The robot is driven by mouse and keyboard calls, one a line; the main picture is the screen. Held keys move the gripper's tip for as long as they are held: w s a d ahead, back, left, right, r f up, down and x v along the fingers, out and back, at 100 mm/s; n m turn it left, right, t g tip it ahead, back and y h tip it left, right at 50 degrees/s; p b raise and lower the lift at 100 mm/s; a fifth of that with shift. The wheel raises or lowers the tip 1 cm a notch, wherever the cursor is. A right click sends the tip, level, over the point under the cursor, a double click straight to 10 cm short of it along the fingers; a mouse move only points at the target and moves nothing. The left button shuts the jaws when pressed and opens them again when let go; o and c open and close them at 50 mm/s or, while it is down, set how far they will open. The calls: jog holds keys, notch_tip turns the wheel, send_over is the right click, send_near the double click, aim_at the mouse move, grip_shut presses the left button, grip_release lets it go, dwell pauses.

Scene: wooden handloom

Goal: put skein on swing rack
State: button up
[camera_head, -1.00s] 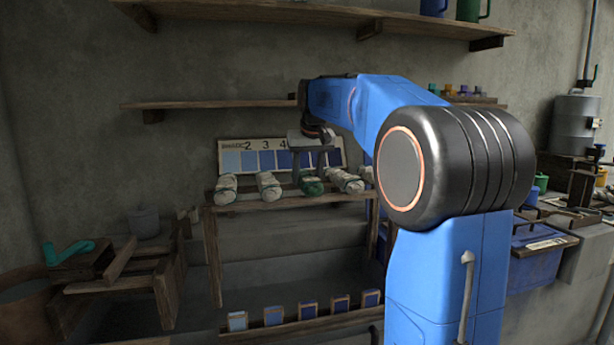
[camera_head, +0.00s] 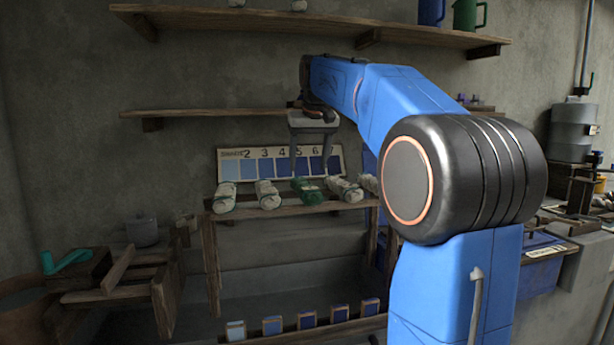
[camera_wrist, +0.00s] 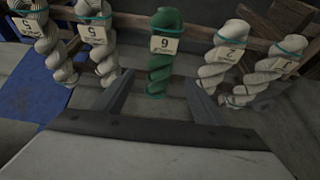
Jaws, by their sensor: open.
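A green twisted skein (camera_head: 307,190) lies on a wooden rack (camera_head: 280,208) among several white skeins. In the wrist view the green skein (camera_wrist: 160,55) has a paper tag that looks like a 6. My gripper (camera_head: 312,143) is open and empty above the green skein. In the wrist view, the gripper's fingers (camera_wrist: 158,92) spread either side of the skein's near end, apart from it. White skeins (camera_wrist: 230,55) lie to both sides. I cannot tell for sure which frame is the swing rack.
A numbered board of blue swatches (camera_head: 240,170) stands behind the skeins. A shelf (camera_head: 210,113) runs along the wall close to my gripper, with a higher shelf (camera_head: 270,28) above. Small blue swatch blocks (camera_head: 309,317) line a low rail.

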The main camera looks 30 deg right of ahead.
jog(key=shift+v, duration=2)
